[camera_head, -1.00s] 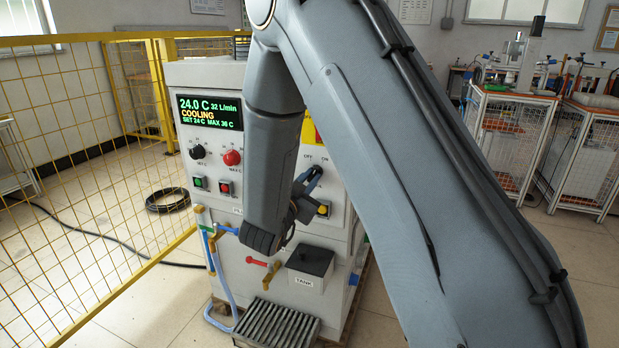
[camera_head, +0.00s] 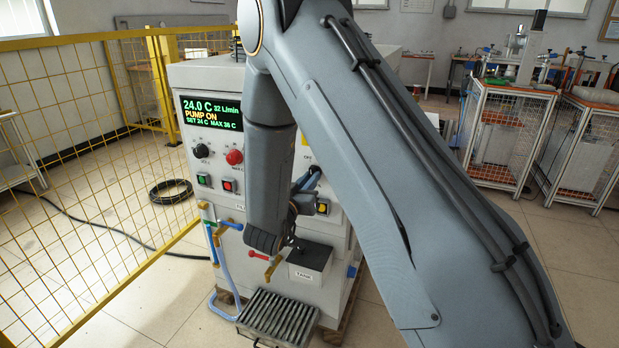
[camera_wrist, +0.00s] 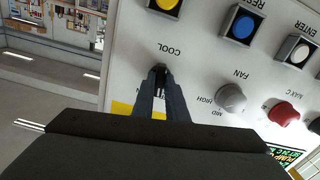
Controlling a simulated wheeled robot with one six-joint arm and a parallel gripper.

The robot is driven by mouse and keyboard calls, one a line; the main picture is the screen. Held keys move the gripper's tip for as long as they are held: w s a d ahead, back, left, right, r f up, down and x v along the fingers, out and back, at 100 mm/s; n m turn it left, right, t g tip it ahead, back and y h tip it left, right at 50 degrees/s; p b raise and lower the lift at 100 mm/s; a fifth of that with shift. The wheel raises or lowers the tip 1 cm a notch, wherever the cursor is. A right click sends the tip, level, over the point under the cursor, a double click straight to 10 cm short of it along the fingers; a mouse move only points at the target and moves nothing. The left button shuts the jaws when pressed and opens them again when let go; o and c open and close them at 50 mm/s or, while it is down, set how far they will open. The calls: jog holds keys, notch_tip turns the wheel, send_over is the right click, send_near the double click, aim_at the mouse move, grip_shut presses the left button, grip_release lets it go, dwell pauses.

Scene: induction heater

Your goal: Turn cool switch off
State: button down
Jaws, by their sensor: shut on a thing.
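The cool switch (camera_wrist: 160,67) is a small dark lever under the COOL label on the heater's white panel, which appears upside down in the wrist view. My gripper (camera_wrist: 160,82) has its two dark fingertips closed together on this lever, and they hide most of it. In the head view my arm covers the switch and much of the right side of the panel. The display (camera_head: 212,112) reads 24.0 C, 32 L/min and PUMP ON.
A yellow button (camera_wrist: 166,4), a blue button (camera_wrist: 242,25) and a grey fan knob (camera_wrist: 231,98) lie close to my fingers. A tank box (camera_head: 310,259) is low on the heater front. A yellow mesh fence (camera_head: 75,150) stands left.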

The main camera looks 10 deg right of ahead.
jog(key=shift+a, duration=0.1)
dwell(0.3)
jog(key=c, duration=1.8)
grip_release()
jog(key=shift+a, duration=0.1)
jog(key=shift+o, duration=0.2)
jog(key=shift+s, duration=0.1)
jog(key=v, duration=0.7)
jog(key=shift+s+b, duration=0.15)
jog(key=shift+b, duration=0.2)
jog(key=shift+a, duration=0.1)
